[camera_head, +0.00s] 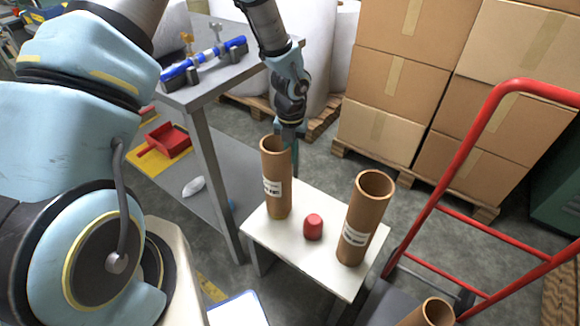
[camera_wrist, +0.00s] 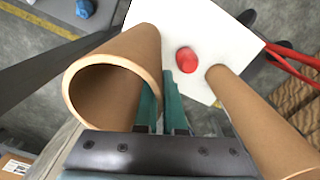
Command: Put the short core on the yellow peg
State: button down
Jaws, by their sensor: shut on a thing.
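A brown cardboard core (camera_head: 276,200) with a white label is upright over the left part of a white stool (camera_head: 300,270). My gripper (camera_head: 290,132) is at its top rim, shut on its wall. In the wrist view this core (camera_wrist: 135,55) fills the left side, its open mouth facing the camera, with the green fingers (camera_wrist: 165,108) at the right edge of its rim. A second labelled core (camera_head: 362,220) stands at the stool's right. I cannot read the labels, nor tell whether the held core touches the stool.
A red rounded object (camera_head: 313,227) sits between the cores. A blue rod on grey supports (camera_head: 205,60) lies on the table (camera_head: 215,88). A red hand truck (camera_head: 455,170) is at right, with another core (camera_head: 435,312) at the bottom. Stacked boxes (camera_head: 390,80) stand behind.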

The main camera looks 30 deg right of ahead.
jog(key=shift+f, duration=1.8)
jog(key=shift+f, duration=0.1)
jog(key=c, duration=1)
grip_release()
notch_tip(320, 180, up, 12)
jog(key=shift+r+b, duration=0.1)
jog(key=shift+b, duration=0.2)
